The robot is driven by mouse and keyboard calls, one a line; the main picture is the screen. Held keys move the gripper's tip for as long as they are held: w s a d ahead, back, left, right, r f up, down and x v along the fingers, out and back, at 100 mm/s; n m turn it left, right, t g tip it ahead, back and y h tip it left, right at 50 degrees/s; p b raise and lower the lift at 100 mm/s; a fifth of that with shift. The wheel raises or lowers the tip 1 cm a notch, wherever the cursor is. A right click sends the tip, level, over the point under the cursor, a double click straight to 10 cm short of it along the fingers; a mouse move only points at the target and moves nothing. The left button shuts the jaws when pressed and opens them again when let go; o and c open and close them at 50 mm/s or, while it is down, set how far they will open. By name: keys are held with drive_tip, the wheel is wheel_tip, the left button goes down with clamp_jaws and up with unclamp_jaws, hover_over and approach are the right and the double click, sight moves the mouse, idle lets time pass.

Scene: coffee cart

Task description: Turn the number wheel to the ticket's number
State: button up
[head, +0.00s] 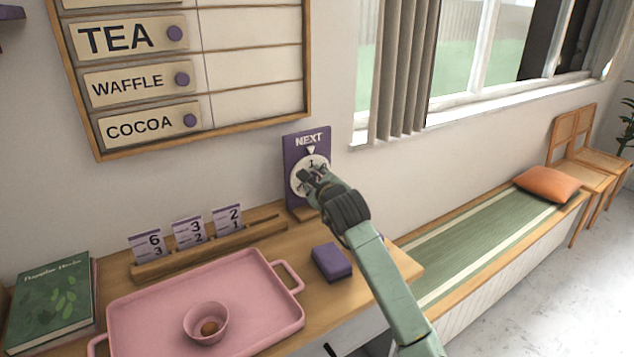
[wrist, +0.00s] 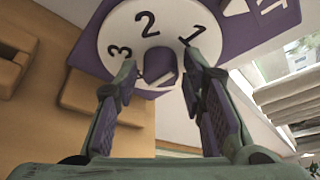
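The number wheel (head: 298,183) is a white disc on a purple board (head: 293,145) marked NEXT, mounted upright at the wall. In the head view a 1 shows under the white pointer. The wrist view shows the wheel (wrist: 147,24) with 3, 2 and 1, and its purple knob (wrist: 160,66) in the middle. My gripper (head: 316,177) is in front of the wheel and hides part of it. In the wrist view its fingers (wrist: 160,78) are apart, one each side of the knob, with gaps visible. Three number tickets (head: 190,231) stand in a wooden rack (head: 165,268), reading 6/3, 3/2 and 2/1.
A pink tray (head: 255,338) with a small bowl (head: 206,322) sits on the counter. A purple block (head: 331,262) lies below my arm, and a green book (head: 50,305) is at left. A menu board (head: 205,135) hangs above. A bench (head: 480,240) is at right.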

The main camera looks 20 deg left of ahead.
clamp_jaws()
idle(0.4)
drive_tip(key=shift+w+m+g+b, duration=0.1)
drive_tip(key=shift+m+g+b, duration=0.35)
drive_tip(key=shift+m, duration=0.35)
drive_tip(key=shift+w+d+r+m+g+y, duration=0.1)
drive_tip(key=shift+m+g+y, duration=0.5)
drive_tip(key=shift+m+g, duration=0.45)
drive_tip(key=m+g, duration=0.1)
drive_tip(key=m, duration=0.1)
drive_tip(key=m+y, duration=0.1)
drive_tip(key=m, duration=0.1)
drive_tip(key=shift+w+d+g+y, duration=0.15)
drive_tip(key=shift+g+y, duration=0.15)
drive_tip(key=shift+g, duration=0.1)
